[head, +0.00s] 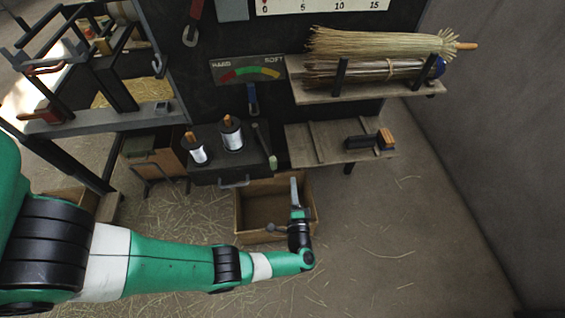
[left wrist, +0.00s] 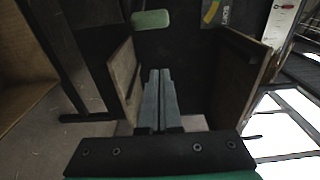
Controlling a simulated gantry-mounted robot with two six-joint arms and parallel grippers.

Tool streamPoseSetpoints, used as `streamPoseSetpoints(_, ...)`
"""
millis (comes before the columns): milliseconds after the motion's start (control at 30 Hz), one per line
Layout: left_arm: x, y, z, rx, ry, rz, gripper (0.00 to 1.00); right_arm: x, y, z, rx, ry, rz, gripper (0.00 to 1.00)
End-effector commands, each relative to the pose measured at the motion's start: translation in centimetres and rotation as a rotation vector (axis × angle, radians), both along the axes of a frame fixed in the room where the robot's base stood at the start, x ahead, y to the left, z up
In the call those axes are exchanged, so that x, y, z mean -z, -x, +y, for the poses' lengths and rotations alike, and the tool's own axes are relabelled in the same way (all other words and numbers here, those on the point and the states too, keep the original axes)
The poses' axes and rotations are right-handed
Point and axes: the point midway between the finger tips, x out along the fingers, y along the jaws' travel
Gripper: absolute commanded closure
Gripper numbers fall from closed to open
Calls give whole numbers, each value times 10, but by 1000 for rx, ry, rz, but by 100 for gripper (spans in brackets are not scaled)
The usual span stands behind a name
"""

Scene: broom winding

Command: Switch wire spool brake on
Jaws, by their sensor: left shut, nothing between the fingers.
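Two wire spools with orange tops, the near-left one (head: 197,152) and the larger one (head: 231,133), stand on a dark shelf box (head: 235,165). Beside the larger spool, a dark lever with a pale green handle (head: 272,161) hangs at the box's right end. I take it for the spool brake; its on or off position cannot be told. A pale green handle also shows near the top of the left wrist view (left wrist: 151,19). My left gripper (head: 294,183) is shut and empty, below and right of that handle, apart from it. It also shows in the left wrist view (left wrist: 159,76). My right gripper is not seen.
An open wooden crate (head: 242,212) lies under my left gripper. A HARD/SOFT gauge (head: 247,70) with a blue lever (head: 253,98) is on the panel above. A wooden shelf (head: 303,143) and a broom (head: 380,45) are at the right. The straw-strewn floor at right is open.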

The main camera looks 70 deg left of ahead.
Motion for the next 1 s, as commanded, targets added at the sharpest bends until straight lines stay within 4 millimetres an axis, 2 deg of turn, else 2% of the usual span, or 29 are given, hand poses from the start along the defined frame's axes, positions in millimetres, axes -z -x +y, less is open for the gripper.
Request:
streamPoseSetpoints(267, 1, -4, 9, 0, 0, -4, 100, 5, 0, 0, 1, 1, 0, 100)
streamPoseSetpoints(367, 2, -8, 23, -3, 1, -5, 100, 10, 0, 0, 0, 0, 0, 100)
streamPoseSetpoints(733, 5, -34, 99, -4, -1, -8, 100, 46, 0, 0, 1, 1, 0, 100)
streamPoseSetpoints(800, -1, -20, 95, 1, 0, -2, 100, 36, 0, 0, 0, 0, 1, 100)
streamPoseSetpoints(1000, 0, 1, 94, 2, 0, -4, 100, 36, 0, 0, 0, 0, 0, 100)
